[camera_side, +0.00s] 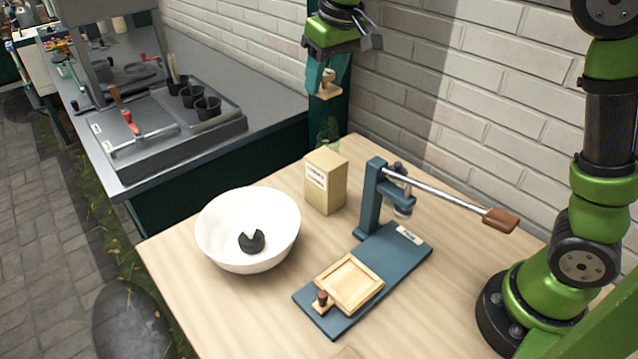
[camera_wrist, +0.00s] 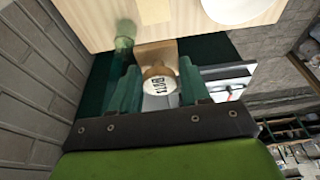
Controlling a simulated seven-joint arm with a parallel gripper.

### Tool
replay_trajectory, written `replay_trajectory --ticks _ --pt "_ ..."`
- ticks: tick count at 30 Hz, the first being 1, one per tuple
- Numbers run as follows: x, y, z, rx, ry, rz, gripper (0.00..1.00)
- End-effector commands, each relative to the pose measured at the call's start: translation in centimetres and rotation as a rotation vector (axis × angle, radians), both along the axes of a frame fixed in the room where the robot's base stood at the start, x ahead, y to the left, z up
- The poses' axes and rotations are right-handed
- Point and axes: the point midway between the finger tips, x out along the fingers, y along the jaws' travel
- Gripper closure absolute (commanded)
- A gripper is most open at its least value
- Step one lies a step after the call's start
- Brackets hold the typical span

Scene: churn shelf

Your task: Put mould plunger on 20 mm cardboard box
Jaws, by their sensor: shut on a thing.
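My gripper (camera_side: 327,76) is high above the back of the table, near the brick wall, shut on the mould plunger (camera_side: 328,91). The plunger is a light wooden block with a round knob. In the wrist view, the plunger (camera_wrist: 152,52) sits between the two green fingers (camera_wrist: 158,84), and its knob end carries dark lettering. The cardboard box (camera_side: 326,182) stands upright on the table, below my gripper and apart from the plunger. It is tan with a white label. A tan block, likely this box, shows at the top of the wrist view (camera_wrist: 153,10).
A white bowl (camera_side: 225,215) with a dark piece inside stands left of the box. A blue lever press (camera_side: 385,270) with a wooden frame (camera_side: 349,284) and a small dark-knobbed wooden piece (camera_side: 322,301) stands right. A green glass (camera_side: 328,132) is behind the box.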

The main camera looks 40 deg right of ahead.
Motion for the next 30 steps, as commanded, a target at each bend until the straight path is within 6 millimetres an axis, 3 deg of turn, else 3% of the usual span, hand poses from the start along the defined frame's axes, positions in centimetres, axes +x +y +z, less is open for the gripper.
replay_trajectory --ticks 1,11,18,30 --pt "0.0 -0.4 -1.2 -0.004 0.009 -0.006 0.83" --pt "0.1 -0.4 -5.6 -0.003 0.008 -0.007 0.83" --pt "0.1 -0.4 -10.0 -0.002 0.007 -0.007 0.83" --pt "0.1 -0.4 -14.5 -0.002 0.006 -0.007 0.83"
